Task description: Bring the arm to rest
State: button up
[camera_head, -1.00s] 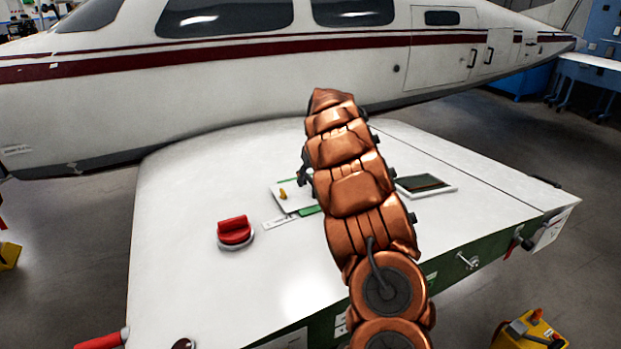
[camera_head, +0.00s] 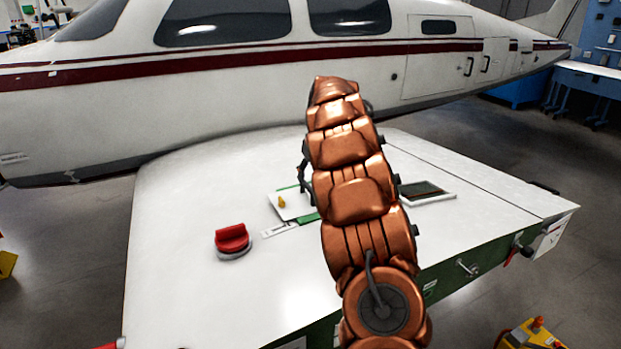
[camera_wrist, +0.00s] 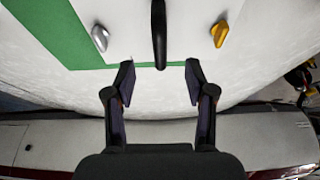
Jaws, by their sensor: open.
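My arm, copper-coloured, reaches up over the white wing surface (camera_head: 190,220) in the head view and hides part of it. My gripper (camera_wrist: 160,80) shows in the wrist view with its two dark fingers apart and nothing between them. Beyond the fingertips is a white and green panel (camera_wrist: 55,30). A dark bar (camera_wrist: 159,35), a silver knob (camera_wrist: 100,38) and a yellow knob (camera_wrist: 220,34) are on it. In the head view, the panel (camera_head: 290,204) lies left of my arm with a yellow knob on it. My gripper is mostly hidden behind the arm there.
A red knob on a grey base (camera_head: 231,239) sits on the wing to the left. A framed dark opening (camera_head: 425,191) lies right of my arm. The white aircraft fuselage (camera_head: 240,75) stands behind. A yellow stand (camera_head: 533,335) is on the floor at lower right.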

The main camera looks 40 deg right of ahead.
jog(key=shift+s+a+r, duration=0.1)
jog(key=shift+s+r, duration=0.2)
jog(key=shift+r, duration=0.35)
jog(key=s+a+r+g, duration=0.1)
jog(key=s+a, duration=0.4)
jog(key=a, duration=0.4)
jog(key=s+a+g+y, duration=0.1)
jog(key=s+a, duration=0.3)
jog(key=a, duration=0.4)
jog(key=s+a+r+g, duration=0.1)
jog(key=s+a, duration=0.4)
jog(key=a, duration=0.4)
jog(key=s+a+f+n+g, duration=0.1)
jog(key=s+a+f, duration=0.1)
jog(key=s+a, duration=0.3)
jog(key=s+a+f+n, duration=0.1)
jog(key=s+a, duration=0.4)
jog(key=s, duration=0.6)
jog(key=s+a+f+n+g, duration=0.1)
jog(key=s+a+f, duration=0.2)
jog(key=s+a, duration=0.2)
jog(key=s, duration=0.3)
jog(key=shift+s+a+f+n+g, duration=0.25)
jog(key=shift+f+n+g, duration=0.05)
jog(key=shift+f, duration=0.1)
